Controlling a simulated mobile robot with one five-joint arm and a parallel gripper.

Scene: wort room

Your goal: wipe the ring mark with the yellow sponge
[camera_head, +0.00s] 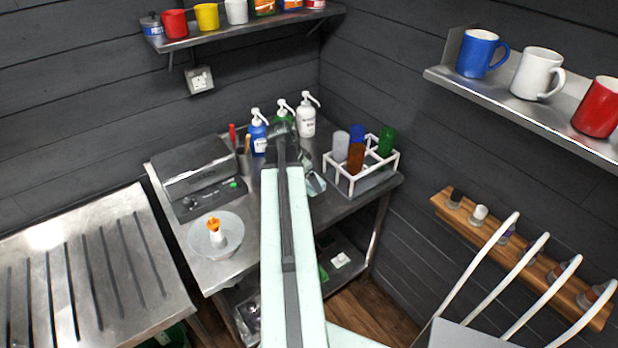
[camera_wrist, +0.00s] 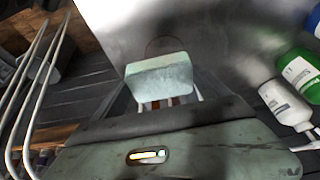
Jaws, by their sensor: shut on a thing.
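My gripper (camera_wrist: 162,98) is low over the steel counter (camera_wrist: 225,35) and shut. In the wrist view a pale, mint-white block that looks like a jaw tip is at the centre. The yellow sponge cannot be made out as a yellow body; the jaws hide what they hold. The ring mark (camera_wrist: 165,44) is a faint brownish round stain on the counter, just beyond the pale block and partly covered by it. In the head view my arm hides most of that spot, and my gripper (camera_head: 314,184) shows only partly, right of the arm.
Blue, green and white pump bottles (camera_head: 306,114) stand at the back of the counter. A white crate (camera_head: 369,184) of bottles is close on the right. A grey appliance (camera_head: 203,178) and a round plate (camera_head: 202,243) are on the left. Mug shelves are above.

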